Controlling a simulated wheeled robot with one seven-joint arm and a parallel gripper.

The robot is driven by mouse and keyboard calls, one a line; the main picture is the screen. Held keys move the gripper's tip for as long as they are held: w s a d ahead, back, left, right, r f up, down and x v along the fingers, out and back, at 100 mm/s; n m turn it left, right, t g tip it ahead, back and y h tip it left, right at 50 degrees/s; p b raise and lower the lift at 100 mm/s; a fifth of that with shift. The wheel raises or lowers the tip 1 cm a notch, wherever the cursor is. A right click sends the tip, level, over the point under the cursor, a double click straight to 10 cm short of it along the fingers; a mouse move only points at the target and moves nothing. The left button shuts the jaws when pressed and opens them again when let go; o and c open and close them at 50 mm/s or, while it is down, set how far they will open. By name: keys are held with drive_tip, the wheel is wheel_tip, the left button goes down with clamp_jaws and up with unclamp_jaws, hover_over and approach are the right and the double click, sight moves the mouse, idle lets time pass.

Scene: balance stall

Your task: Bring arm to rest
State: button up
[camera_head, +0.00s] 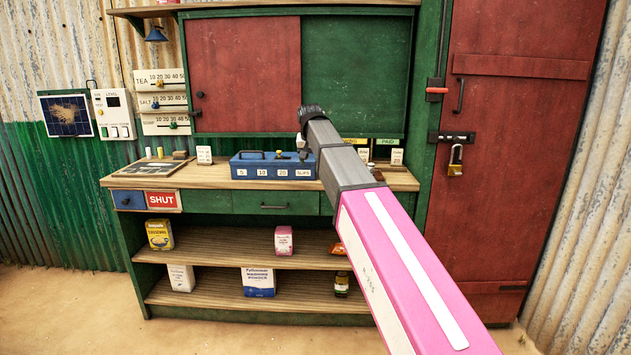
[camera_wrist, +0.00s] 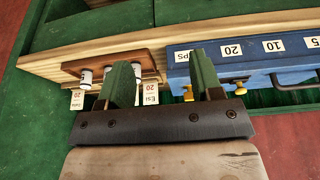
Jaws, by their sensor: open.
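My arm, pink then dark grey, reaches up from the bottom right of the head view and ends in front of the counter (camera_head: 225,176). My gripper (camera_wrist: 160,72) shows in the wrist view as two green fingers held apart. Nothing is held between them. Behind the fingers are a blue cash box (camera_wrist: 255,62) and a wooden rack (camera_wrist: 112,66) with white pieces and price cards. In the head view the fingers cannot be made out.
Shelves below the counter hold a yellow packet (camera_head: 160,235), a pink packet (camera_head: 284,240) and a blue-and-white box (camera_head: 258,282). A red door (camera_head: 500,150) with a padlock (camera_head: 455,160) stands at the right. Open sandy floor (camera_head: 60,310) lies at the front left.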

drive_tip(key=s+d+f+g, duration=0.1)
drive_tip(key=s+d+f, duration=0.45)
drive_tip(key=f, duration=0.55)
drive_tip(key=s+d+f+g, duration=0.1)
drive_tip(key=s+d+f, duration=0.45)
drive_tip(key=f, duration=0.55)
drive_tip(key=s+d+f+g, duration=0.1)
drive_tip(key=s+d+f, duration=0.45)
drive_tip(key=f, duration=0.55)
drive_tip(key=s+d+f+g, duration=0.1)
drive_tip(key=s+d+f, duration=0.2)
drive_tip(key=s+f, duration=0.6)
drive_tip(key=s, duration=0.3)
drive_tip(key=shift+s+d+f, duration=0.15)
drive_tip(key=shift+d+f, duration=0.2)
drive_tip(key=shift+d, duration=0.05)
drive_tip(key=shift+c, duration=0.3)
